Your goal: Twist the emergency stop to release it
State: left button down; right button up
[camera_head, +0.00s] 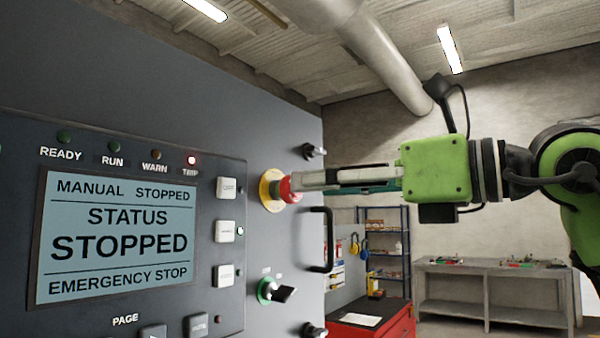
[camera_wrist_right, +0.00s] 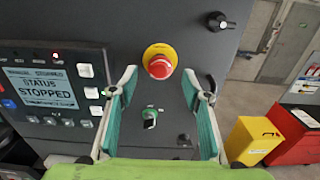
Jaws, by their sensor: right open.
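The red emergency stop button (camera_head: 288,190) sits on a yellow round backing (camera_head: 268,191) on the dark panel, right of the display. In the right wrist view the red button (camera_wrist_right: 159,67) lies ahead, between and just beyond the fingertips. My right gripper (camera_head: 296,184) reaches in from the right in the head view, its tips at or very near the button. In the wrist view its two green-padded fingers (camera_wrist_right: 174,84) are spread wide with nothing between them. I cannot tell whether a finger touches the button. My left gripper is not in view.
The display (camera_head: 118,236) reads STATUS STOPPED and EMERGENCY STOP, with a red lamp lit above it. A black-handled rotary switch (camera_head: 276,290) sits below the button, and a black door handle (camera_head: 321,240) is to the right. A red cabinet (camera_head: 372,322) stands beyond.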

jog(key=shift+p+x, duration=0.6)
jog(key=shift+x, duration=1.65)
jog(key=shift+c, duration=0.4)
jog(key=c, duration=1)
